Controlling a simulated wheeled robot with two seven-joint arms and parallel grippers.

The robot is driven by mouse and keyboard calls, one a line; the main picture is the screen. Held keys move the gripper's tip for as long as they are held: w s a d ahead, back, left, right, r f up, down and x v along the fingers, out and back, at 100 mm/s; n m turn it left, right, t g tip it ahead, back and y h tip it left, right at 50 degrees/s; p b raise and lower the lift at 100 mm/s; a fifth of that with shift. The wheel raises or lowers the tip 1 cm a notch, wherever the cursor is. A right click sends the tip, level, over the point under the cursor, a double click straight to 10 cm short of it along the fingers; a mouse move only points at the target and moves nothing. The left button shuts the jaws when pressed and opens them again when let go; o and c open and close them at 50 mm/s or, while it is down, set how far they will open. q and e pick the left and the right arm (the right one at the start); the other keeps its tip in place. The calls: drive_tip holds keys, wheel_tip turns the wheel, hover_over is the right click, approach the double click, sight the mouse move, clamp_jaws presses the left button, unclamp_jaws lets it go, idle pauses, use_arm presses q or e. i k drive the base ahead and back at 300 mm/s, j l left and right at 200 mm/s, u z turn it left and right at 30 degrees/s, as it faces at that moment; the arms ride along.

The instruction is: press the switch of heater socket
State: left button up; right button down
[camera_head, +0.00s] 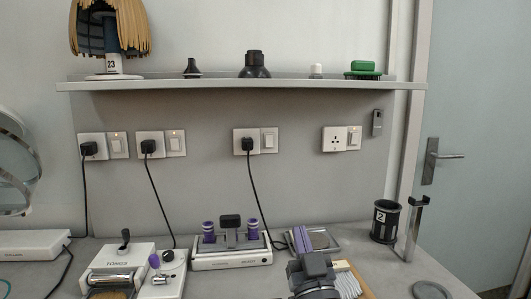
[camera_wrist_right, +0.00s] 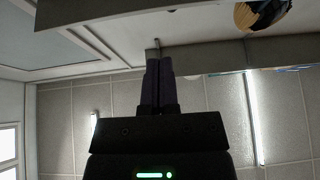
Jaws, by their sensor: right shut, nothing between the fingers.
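Several wall sockets with rocker switches sit below the shelf. Black plugs are in the first socket (camera_head: 92,147), second socket (camera_head: 150,146) and third socket (camera_head: 246,141); the fourth socket (camera_head: 334,139) is empty. Their switches are the first (camera_head: 117,145), second (camera_head: 175,143), third (camera_head: 269,140) and fourth (camera_head: 354,138). I cannot tell which socket is the heater's. The third plug's cord drops behind the purple-cartridge device (camera_head: 232,254). My right gripper (camera_head: 313,264) is low over the counter, away from the switches; its fingers (camera_wrist_right: 157,86) are shut and empty. My left gripper is out of view.
The shelf (camera_head: 240,86) overhangs the sockets and holds a wig stand and small items. A white device (camera_head: 130,270), a tray (camera_head: 318,241), a black cup (camera_head: 385,221) and a metal stand (camera_head: 416,228) are on the counter. The wall below the sockets is mostly clear, except for hanging cords.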

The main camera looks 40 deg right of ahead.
sight(269, 138)
drive_tip(key=i+l, duration=0.65)
drive_tip(key=i, duration=0.15)
